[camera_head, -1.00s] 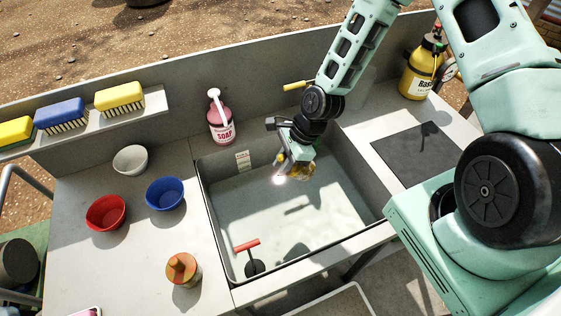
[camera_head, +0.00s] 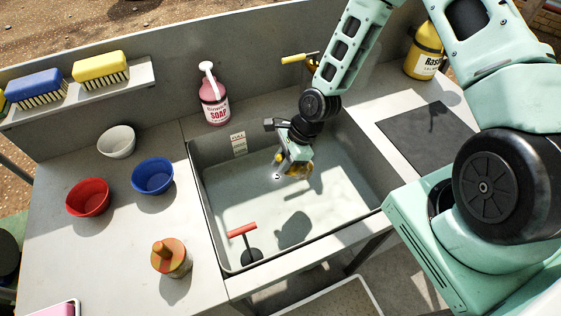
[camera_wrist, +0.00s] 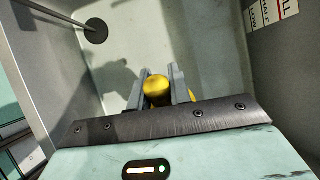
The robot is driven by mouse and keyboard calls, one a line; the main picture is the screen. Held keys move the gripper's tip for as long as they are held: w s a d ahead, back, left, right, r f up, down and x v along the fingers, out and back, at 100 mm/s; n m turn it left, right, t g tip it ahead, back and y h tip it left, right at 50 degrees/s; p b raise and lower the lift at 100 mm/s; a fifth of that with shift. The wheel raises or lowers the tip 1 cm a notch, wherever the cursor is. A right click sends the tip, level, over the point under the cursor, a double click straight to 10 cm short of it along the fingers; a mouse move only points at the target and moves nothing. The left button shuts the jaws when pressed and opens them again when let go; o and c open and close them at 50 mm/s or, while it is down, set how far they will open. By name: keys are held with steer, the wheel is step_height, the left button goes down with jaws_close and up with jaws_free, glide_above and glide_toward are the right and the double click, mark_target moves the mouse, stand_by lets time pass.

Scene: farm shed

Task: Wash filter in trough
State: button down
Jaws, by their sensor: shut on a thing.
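My gripper (camera_head: 288,170) is over the trough (camera_head: 195,190), pointing down inside its walls. It is shut on a yellow-orange thing (camera_head: 300,169), whose rounded yellow end (camera_wrist: 158,86) shows between the fingers in the wrist view. The fingers hide much of it, so I cannot tell whether it is the filter. The trough floor is pale with light ripples, and my shadow falls on it. I cannot tell whether the held thing touches any water. A level label (camera_head: 238,143) is on the trough's back wall. An orange-topped cylinder with a knob (camera_head: 171,257) stands on the left counter.
A red-handled lever (camera_head: 242,230) stands at the trough's front left. A soap bottle (camera_head: 214,97) is behind. Red (camera_head: 88,197), blue (camera_head: 152,176) and white (camera_head: 117,142) bowls sit left.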

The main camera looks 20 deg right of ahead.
step_height(320, 180, down, 12)
steer(key=b, duration=1)
steer(key=shift+f, duration=0.2)
steer(key=shift+r, duration=0.1)
stand_by(1.8)
step_height(320, 180, up, 23)
steer(key=p, duration=2)
steer(key=shift+r, duration=0.2)
stand_by(1.2)
